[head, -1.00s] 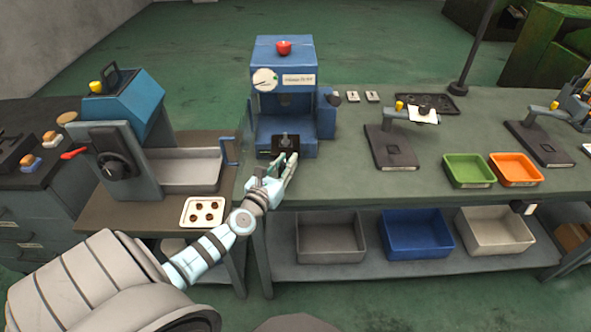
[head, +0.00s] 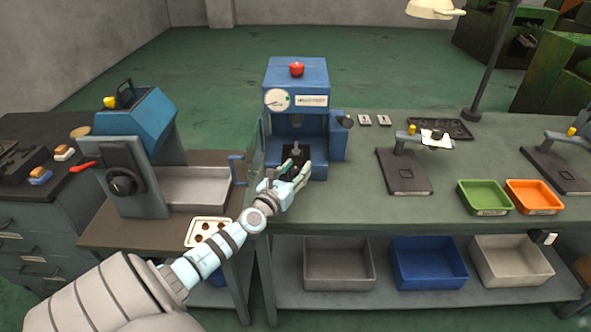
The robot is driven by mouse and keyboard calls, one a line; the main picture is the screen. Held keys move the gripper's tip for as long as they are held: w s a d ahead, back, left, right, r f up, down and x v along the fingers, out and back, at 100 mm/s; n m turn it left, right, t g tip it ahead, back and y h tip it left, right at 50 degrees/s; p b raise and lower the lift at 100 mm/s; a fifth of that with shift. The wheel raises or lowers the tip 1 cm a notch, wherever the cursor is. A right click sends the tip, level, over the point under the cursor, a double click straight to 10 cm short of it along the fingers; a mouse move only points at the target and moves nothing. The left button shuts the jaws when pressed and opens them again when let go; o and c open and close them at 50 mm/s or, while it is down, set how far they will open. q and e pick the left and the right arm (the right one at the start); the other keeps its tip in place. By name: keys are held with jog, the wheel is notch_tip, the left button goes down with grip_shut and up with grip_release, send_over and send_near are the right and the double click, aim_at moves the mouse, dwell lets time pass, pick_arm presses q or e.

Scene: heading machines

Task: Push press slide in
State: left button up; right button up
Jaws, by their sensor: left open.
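The blue press (head: 297,78) stands on the bench, with a red knob on top and a round gauge on its front. Its slide, a dark block (head: 297,153) with a small upright post, sits low in the press opening. My left gripper (head: 287,174) is at the front of the slide, fingers spread and pointing toward it. The fingers partly cover the slide's front, and I cannot tell whether they touch it. My right gripper is not in view.
A blue and grey machine (head: 135,150) with a tray stands left of the press. To the right are a dark stand (head: 404,175), a green bin (head: 484,199) and an orange bin (head: 533,199). Bench room between press and stand is clear.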

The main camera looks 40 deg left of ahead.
pick_arm(q)
jog(key=v, duration=1.2)
